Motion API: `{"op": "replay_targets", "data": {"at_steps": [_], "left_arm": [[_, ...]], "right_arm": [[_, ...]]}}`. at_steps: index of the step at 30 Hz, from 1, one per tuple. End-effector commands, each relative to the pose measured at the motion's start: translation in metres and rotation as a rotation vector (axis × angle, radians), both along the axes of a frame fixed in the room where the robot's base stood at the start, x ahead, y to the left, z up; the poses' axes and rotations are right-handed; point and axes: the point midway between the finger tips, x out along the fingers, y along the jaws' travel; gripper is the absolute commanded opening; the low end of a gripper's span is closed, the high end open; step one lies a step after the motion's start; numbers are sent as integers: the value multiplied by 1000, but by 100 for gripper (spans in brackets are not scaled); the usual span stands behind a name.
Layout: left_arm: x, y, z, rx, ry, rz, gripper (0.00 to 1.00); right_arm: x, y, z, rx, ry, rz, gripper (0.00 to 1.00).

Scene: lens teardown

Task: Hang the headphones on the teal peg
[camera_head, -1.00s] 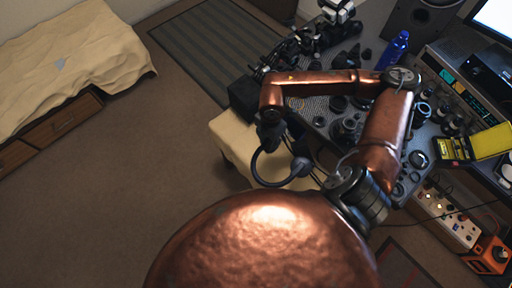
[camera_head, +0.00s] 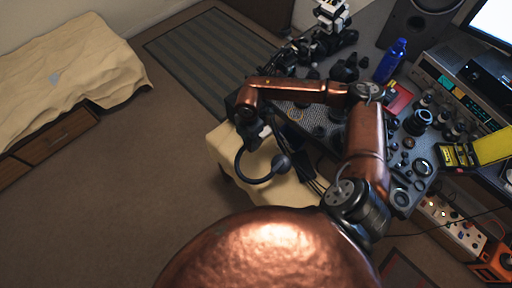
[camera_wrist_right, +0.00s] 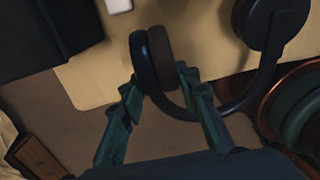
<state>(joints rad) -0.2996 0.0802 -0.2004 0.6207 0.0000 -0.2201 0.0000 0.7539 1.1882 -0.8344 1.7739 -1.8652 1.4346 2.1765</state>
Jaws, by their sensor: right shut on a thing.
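The dark headphones (camera_head: 255,180) hang from my right gripper (camera_head: 257,134) in the head view, with the curved band lowest and one ear cup (camera_head: 281,163) to the right. In the right wrist view, the fingers of my right gripper (camera_wrist_right: 158,80) are shut on one ear cup of the headphones (camera_wrist_right: 150,58). The band curves right to the other cup (camera_wrist_right: 274,20). The headphones appear in front of a cream seat; I cannot tell whether they touch it. I cannot make out the teal peg. My left gripper is not in view.
The cream seat (camera_head: 221,148) stands beside the cluttered workbench (camera_head: 318,122). Lens parts and a blue bottle (camera_head: 391,60) are on the bench. A yellow case (camera_head: 490,146) is at right. A bed (camera_head: 70,65) is at far left, with open floor (camera_head: 120,190) between.

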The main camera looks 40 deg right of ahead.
Motion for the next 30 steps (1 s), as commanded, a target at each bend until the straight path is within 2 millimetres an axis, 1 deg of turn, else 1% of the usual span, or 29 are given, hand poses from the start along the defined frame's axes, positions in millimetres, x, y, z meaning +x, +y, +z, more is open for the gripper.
{"op": "replay_targets", "data": {"at_steps": [1, 4, 6, 10, 15, 26, 27, 30], "left_arm": [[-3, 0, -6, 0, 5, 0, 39], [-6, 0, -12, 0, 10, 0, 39], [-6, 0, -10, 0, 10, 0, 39], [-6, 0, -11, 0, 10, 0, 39], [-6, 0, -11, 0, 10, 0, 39], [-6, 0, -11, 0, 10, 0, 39], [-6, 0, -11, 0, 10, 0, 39], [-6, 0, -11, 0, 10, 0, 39]], "right_arm": [[9, 1, -13, 2, 1, -2, 0], [23, 0, -29, 1, 0, -2, 0], [24, 0, -38, 2, 0, -1, 0], [27, 0, -52, 1, -1, -1, 0], [29, -1, -58, 0, -3, 0, 0], [28, -1, -61, 0, -2, -1, 0], [28, -1, -61, 0, -2, 0, 32], [28, -1, -61, 0, -2, 0, 39]]}}
